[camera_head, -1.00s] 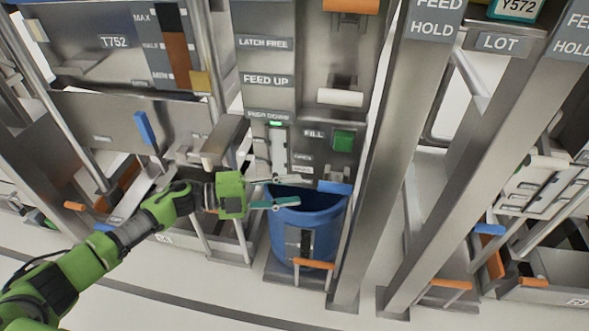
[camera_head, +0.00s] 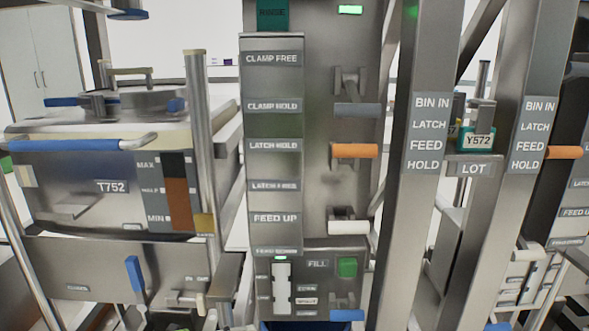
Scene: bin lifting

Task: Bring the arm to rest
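Neither of my arms nor grippers shows in the head view now. The blue bin (camera_head: 305,325) shows only as a thin strip at the bottom edge; the rest is cut off. Above it stands the metal station with a label column (camera_head: 274,145) reading clamp, latch and feed positions. Its levers have a grey handle (camera_head: 357,109), an orange handle (camera_head: 355,150), a white handle (camera_head: 348,227) and a blue handle (camera_head: 347,315). A green FILL button (camera_head: 347,267) sits low on the panel, and a green light (camera_head: 350,9) is lit at the top.
Metal posts (camera_head: 420,190) stand right of the station, with a teal Y572 tag (camera_head: 477,140) above a LOT plate (camera_head: 475,169). A vessel marked T752 (camera_head: 90,185) with a blue bar (camera_head: 75,145) stands left. A grey cabinet (camera_head: 40,60) is behind it. The floor is out of view.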

